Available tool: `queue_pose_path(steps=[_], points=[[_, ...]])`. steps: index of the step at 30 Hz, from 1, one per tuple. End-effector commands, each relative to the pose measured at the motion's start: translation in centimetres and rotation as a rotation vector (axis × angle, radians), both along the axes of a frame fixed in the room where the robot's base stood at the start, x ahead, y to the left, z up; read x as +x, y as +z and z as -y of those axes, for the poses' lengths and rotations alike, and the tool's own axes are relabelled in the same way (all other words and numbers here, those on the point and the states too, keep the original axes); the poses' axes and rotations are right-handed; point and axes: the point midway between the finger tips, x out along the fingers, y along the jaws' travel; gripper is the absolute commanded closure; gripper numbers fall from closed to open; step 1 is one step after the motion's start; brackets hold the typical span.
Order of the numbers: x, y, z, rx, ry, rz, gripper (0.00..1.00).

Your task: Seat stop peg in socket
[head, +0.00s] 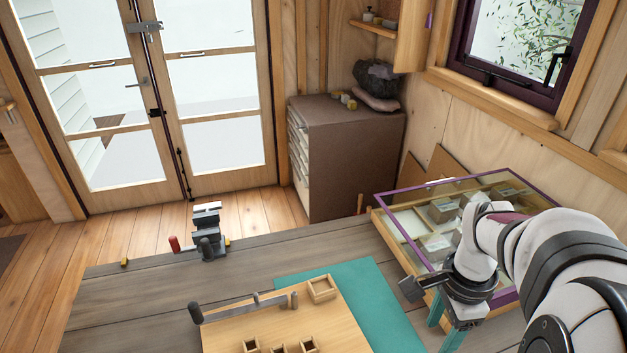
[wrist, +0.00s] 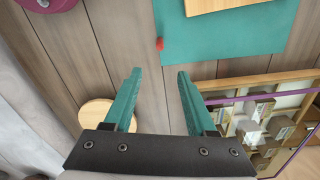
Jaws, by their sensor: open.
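My gripper (wrist: 160,73) is open and empty, its two teal fingers apart above the grey plank table. In the head view its teal fingers (head: 445,325) show at the lower right, beside the teal mat. A light wooden board (head: 345,325) lies on the mat, well left of my gripper. Several small square wooden sockets (head: 250,345) stand along its near edge, partly cut off by the frame. A larger square one (head: 321,289) sits at its far corner. A grey bar (head: 240,308) lies across the board, with a dark upright peg-like piece (head: 195,313) at its left end. I cannot tell which piece is the stop peg.
A purple-framed glass case (head: 400,222) with small boxes inside stands right, close to my arm. A small vise (head: 208,235) stands at the table's far edge. The wrist view shows a round wooden disc (wrist: 96,112) and a red bit (wrist: 160,44) by the mat (wrist: 215,38).

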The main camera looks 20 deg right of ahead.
Motion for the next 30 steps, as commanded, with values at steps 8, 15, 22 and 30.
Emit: queue_pose_path(steps=[8,15,22,30], points=[[-0.1,-7.6,-0.2,0.005,-0.003,-0.006,0.44],[-0.1,-11.2,-0.3,0.005,-0.001,-0.005,0.44],[0.0,-15.0,-0.4,0.004,0.000,-0.002,0.44],[0.1,-15.1,-0.4,0.002,0.000,-0.001,0.53]])
